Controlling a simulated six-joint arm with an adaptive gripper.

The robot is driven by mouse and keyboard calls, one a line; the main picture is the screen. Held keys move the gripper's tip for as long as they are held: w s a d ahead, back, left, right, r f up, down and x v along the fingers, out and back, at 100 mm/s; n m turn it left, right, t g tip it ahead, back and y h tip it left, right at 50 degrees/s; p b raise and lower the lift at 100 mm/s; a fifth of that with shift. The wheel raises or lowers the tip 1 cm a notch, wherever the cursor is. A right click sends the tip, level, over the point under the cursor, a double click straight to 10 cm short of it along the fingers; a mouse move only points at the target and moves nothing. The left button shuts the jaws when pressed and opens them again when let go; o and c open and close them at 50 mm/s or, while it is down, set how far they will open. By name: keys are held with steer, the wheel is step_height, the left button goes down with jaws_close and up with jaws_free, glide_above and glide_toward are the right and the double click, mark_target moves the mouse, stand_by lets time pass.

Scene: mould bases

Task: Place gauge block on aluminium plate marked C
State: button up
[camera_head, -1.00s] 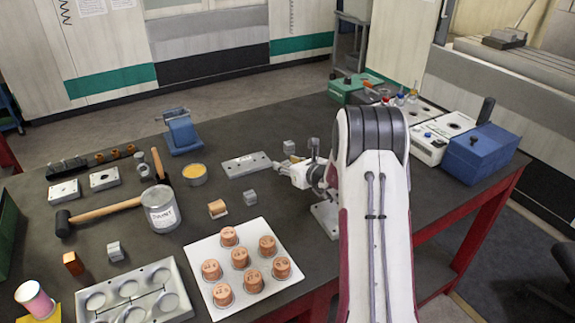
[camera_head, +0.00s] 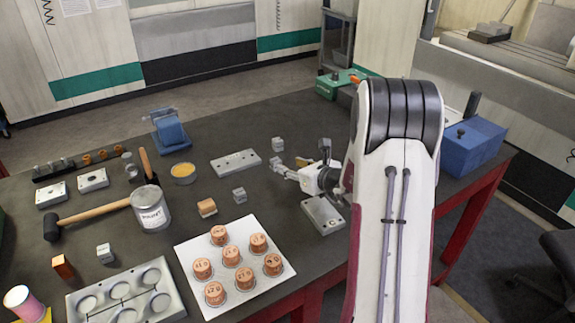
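Small grey metal cubes that look like gauge blocks stand on the dark bench: one (camera_head: 277,144) behind my gripper, one (camera_head: 238,194) left of it, one (camera_head: 104,253) at front left. A long grey metal plate with holes (camera_head: 236,161) lies left of my gripper. Another grey plate (camera_head: 322,215) lies just in front of the gripper, partly by my arm. I cannot read a letter C on any plate. My gripper (camera_head: 300,158) points left, with its fingers apart; I see nothing between them. It seems low over the bench, right of the long plate.
A white board (camera_head: 184,248) carries several copper cylinders. A paint can (camera_head: 152,212), a hammer (camera_head: 97,215), a yellow-filled tin (camera_head: 183,173), a wooden block (camera_head: 207,208) and a mould tray (camera_head: 73,305) stand leftward. A blue box (camera_head: 474,146) is at right.

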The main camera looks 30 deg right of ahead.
steer(key=shift+v, duration=0.8)
steer(key=s+a+r+n+g+y, duration=0.1)
steer(key=s+a+r+n+y, duration=0.1)
steer(key=a+r+n, duration=0.45)
steer(key=s+a+r+n+g+y, duration=0.1)
steer(key=s+a+n+y, duration=0.15)
steer(key=a, duration=0.65)
steer(key=s+a+r+n+g+y, duration=0.1)
steer(key=s+a+r+n+y, duration=0.1)
steer(key=a+r+n, duration=0.45)
steer(key=s+a+f+n+g+h, duration=0.1)
steer(key=s+a+n+g, duration=0.2)
steer(key=s+a+n, duration=0.5)
steer(key=s+a+n+g, duration=0.3)
steer(key=s+a+n, duration=0.1)
steer(key=s, duration=0.7)
steer(key=s+d+n+t+h, duration=0.1)
steer(key=s+d+n+h, duration=0.4)
steer(key=s, duration=0.5)
steer(key=d+n, duration=0.2)
steer(key=n, duration=0.1)
steer(key=shift+s, duration=0.3)
